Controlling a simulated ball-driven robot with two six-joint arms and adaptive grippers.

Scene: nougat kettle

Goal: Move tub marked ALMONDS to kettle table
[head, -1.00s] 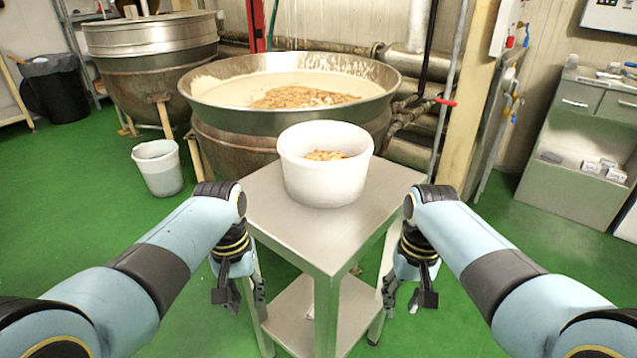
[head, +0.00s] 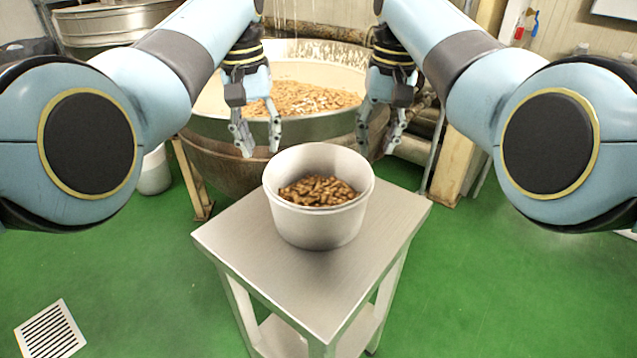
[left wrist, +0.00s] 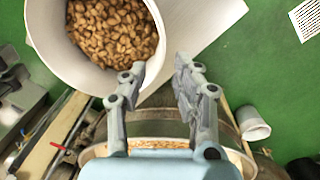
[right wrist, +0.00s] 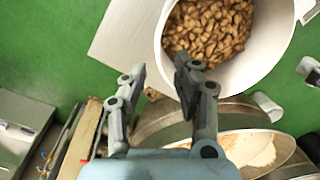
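A white tub (head: 318,228) of almonds (head: 318,191) stands upright on the small steel kettle table (head: 250,255). No marking is readable on it. My left gripper (head: 260,142) is open and empty, above and beyond the tub's far left side. My right gripper (head: 377,143) is open and empty, above and beyond its far right side. In the left wrist view the tub (left wrist: 48,45) lies past the fingertips at upper left. In the right wrist view the tub (right wrist: 262,65) is at upper right, its rim close to the fingertips in the picture. Whether they touch, I cannot tell.
A large kettle (head: 240,165) with pale mass and nuts stands right behind the table. A second kettle (head: 110,25) is at back left. A white bucket (head: 154,172) stands on the floor at left. The green floor in front is clear, with a drain grate (head: 50,332).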

